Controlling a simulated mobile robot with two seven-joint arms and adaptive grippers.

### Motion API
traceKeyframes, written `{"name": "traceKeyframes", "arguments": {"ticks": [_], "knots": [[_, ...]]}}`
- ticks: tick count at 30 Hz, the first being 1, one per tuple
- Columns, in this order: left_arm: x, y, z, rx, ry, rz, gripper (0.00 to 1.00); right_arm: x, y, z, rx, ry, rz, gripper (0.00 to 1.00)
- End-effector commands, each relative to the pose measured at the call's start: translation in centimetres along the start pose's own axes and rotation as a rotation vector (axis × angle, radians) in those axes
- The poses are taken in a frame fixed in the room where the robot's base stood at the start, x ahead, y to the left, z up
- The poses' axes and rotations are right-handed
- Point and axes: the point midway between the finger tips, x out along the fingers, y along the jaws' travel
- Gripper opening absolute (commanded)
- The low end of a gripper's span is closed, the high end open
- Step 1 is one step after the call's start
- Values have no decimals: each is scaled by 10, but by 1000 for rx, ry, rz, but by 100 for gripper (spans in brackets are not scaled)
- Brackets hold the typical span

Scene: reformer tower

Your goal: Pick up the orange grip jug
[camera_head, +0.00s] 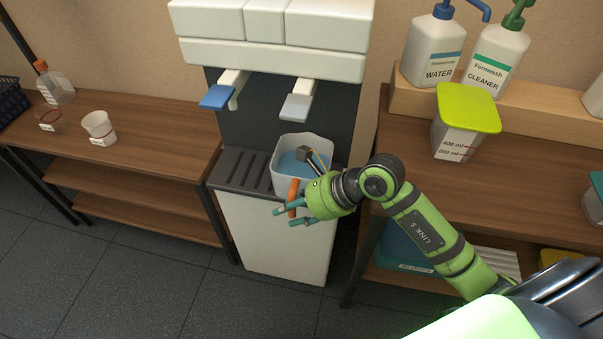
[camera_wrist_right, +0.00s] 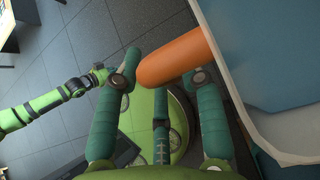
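The orange grip jug (camera_head: 290,181) is a pale, open container with blue inside. It stands on the dispenser's dark slatted ledge, its orange grip (camera_head: 293,196) facing front. My right gripper (camera_head: 287,216) is at the grip, with teal fingers spread. In the right wrist view, the orange grip (camera_wrist_right: 173,63) reaches between the open fingertips (camera_wrist_right: 164,67), with the jug wall (camera_wrist_right: 265,75) at right. I cannot tell whether a finger touches the grip. My left gripper does not show in the head view; a green arm (camera_wrist_right: 60,92) shows at left in the wrist view, its gripper unclear.
The white dispenser (camera_head: 270,240) has a blue lever (camera_head: 217,97) and a grey lever (camera_head: 296,106) above the jug. Left shelf holds a cup (camera_head: 99,128) and an orange-capped bottle (camera_head: 54,85). A yellow-lidded container (camera_head: 463,125) and pump bottles (camera_head: 494,58) stand at right.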

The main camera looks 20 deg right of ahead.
Motion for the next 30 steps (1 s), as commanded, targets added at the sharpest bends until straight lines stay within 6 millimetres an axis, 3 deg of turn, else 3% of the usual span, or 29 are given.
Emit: {"name": "traceKeyframes", "arguments": {"ticks": [8, 11, 30], "knots": [[0, 0, -1, 0, 3, 0, 0, 4, 0, 0, 0, 1, -1, 39], [0, 0, -1, 0, 3, 0, 0, 4, 0, 0, 0, 1, -1, 0], [1, 0, -2, 1, 4, -1, 0, -1, 2, 6, -5, -4, -3, 0]]}}
